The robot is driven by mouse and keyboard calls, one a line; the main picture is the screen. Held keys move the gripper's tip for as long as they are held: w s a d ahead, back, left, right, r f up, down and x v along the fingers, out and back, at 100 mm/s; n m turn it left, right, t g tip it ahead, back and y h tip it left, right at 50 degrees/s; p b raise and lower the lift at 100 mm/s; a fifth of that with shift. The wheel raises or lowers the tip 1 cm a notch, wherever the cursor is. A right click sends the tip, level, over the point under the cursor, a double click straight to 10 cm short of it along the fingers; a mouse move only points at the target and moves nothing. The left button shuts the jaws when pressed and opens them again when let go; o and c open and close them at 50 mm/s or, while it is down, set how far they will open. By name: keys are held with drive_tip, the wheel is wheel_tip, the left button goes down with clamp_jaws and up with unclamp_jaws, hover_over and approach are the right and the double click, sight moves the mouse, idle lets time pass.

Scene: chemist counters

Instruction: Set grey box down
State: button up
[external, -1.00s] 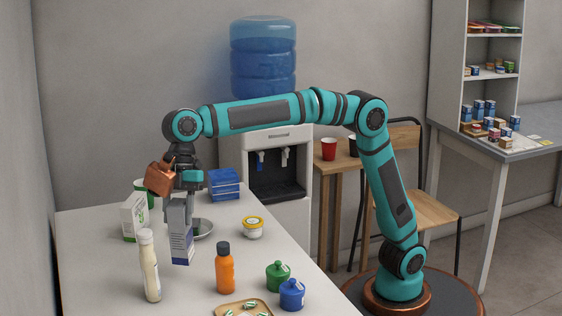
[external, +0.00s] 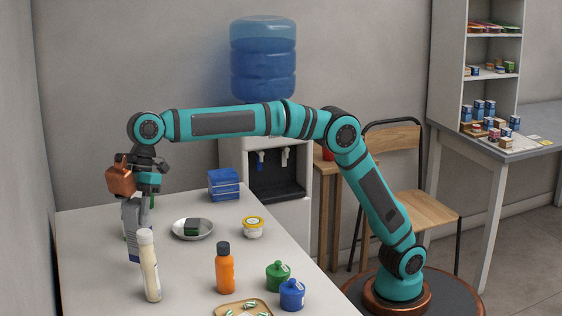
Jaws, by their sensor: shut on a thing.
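The grey box (external: 133,246) is upright at the left of the counter (external: 195,275), with a blue-violet band on its side. My gripper (external: 137,205) points down and is shut on its upper part. The cream bottle (external: 150,268) stands in front of the box and hides part of it. I cannot tell whether the box's bottom touches the counter. A white and green carton behind it is almost wholly hidden.
A metal dish (external: 178,230) with a dark green item (external: 192,227) stands right of the box. Further right are a yellow-lidded tub (external: 253,228), an orange bottle (external: 225,270), a green pot (external: 277,275) and a blue pot (external: 292,294). Blue boxes (external: 223,184) stand at the back.

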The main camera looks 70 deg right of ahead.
hover_over(134, 251)
drive_tip(key=d, duration=0.2)
drive_tip(key=shift+s+d+f, duration=0.1)
drive_tip(key=shift+d+f, duration=0.05)
drive_tip(key=shift+f, duration=2.25)
drive_tip(key=o, duration=1.3)
drive_tip(key=v, duration=1.2)
